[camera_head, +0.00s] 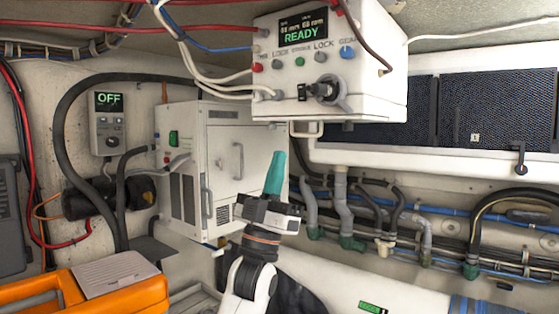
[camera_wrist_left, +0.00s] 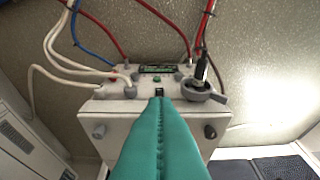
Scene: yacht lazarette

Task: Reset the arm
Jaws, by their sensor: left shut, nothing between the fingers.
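My left gripper (camera_head: 275,172) has teal fingers and stands in the middle of the head view, pointing up. Its fingers are shut together with nothing between them. It is below and in front of the white control box (camera_head: 345,62), apart from it in the head view. The box's display reads READY, and a dark key or plug (camera_head: 320,90) sits on its front. In the left wrist view the shut teal fingers (camera_wrist_left: 160,108) point toward the box (camera_wrist_left: 110,104), covering part of its front. My right gripper is not in view.
A white cabinet (camera_head: 225,150) stands behind to the left. A small panel reading OFF (camera_head: 108,122) is on the left wall. An orange case (camera_head: 125,298) lies at the lower left. Dark mesh panels (camera_head: 495,105) and pipes (camera_head: 345,200) line the right side. Red cables hang above the box.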

